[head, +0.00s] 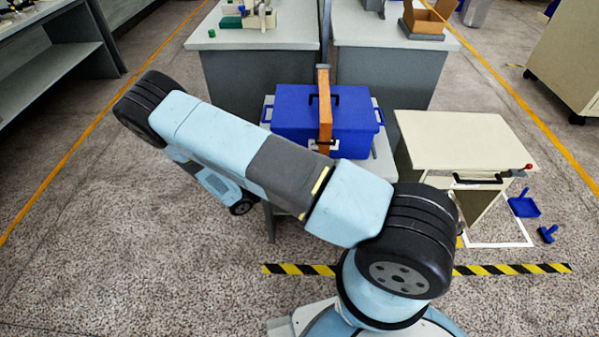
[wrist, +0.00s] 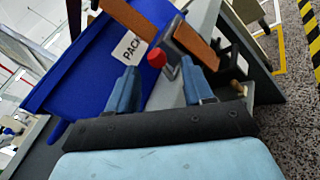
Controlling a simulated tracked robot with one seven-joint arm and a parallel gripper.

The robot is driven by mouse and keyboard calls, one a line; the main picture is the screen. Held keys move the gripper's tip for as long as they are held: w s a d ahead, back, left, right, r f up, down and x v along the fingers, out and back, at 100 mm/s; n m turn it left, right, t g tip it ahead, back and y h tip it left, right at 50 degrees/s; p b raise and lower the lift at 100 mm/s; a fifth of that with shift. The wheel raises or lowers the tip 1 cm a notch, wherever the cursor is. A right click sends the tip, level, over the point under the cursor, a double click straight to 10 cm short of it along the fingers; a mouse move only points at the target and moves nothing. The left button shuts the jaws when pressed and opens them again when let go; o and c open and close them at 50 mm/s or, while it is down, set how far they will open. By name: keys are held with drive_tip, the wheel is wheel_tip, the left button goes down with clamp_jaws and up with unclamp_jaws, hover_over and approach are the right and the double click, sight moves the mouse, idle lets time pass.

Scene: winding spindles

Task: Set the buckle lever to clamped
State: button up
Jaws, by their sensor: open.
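A blue box (head: 345,105) with an orange strap (head: 324,90) over it stands on a grey stand. In the wrist view the box (wrist: 95,65) carries a white label, and the orange strap (wrist: 130,18) runs across it to a dark grey buckle (wrist: 174,42). The buckle lever shows a red knob (wrist: 156,57) at its end. My gripper (wrist: 158,68) is open and empty, its two blue fingers either side of the knob in the picture. I cannot tell how far beyond the fingertips the knob is, or the lever's exact angle. In the head view my arm hides the gripper and lever.
A cream cabinet (head: 465,140) with a black handle and a red knob stands right of the box. A blue dustpan (head: 523,204) lies on the floor beside it. Two worktables stand behind. Black-and-yellow tape (head: 510,269) crosses the floor in front.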

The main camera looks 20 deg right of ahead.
drive_tip(key=v, duration=1.1)
drive_tip(key=shift+s, duration=0.2)
drive_tip(key=s+d+r+m+g+y, duration=0.1)
drive_tip(key=d+r+m+g+y, duration=0.2)
drive_tip(key=r, duration=0.8)
drive_tip(key=d+r+m+g+y, duration=0.2)
drive_tip(key=d+r+m+y, duration=0.15)
drive_tip(key=r, duration=0.65)
drive_tip(key=s+d+r+m+g+y, duration=0.1)
drive_tip(key=d+r+m+g+y, duration=0.2)
drive_tip(key=r, duration=0.8)
drive_tip(key=s+d+r+m+t+y, duration=0.1)
drive_tip(key=s+d+r+t+y, duration=0.2)
drive_tip(key=s+r, duration=0.6)
drive_tip(key=s+d+r+m+t+y, duration=0.2)
drive_tip(key=s+d+r+t+y, duration=0.2)
drive_tip(key=s+r, duration=0.6)
drive_tip(key=shift+r+t+y, duration=0.55)
drive_tip(key=shift+t+y, duration=0.2)
drive_tip(key=shift+t, duration=0.35)
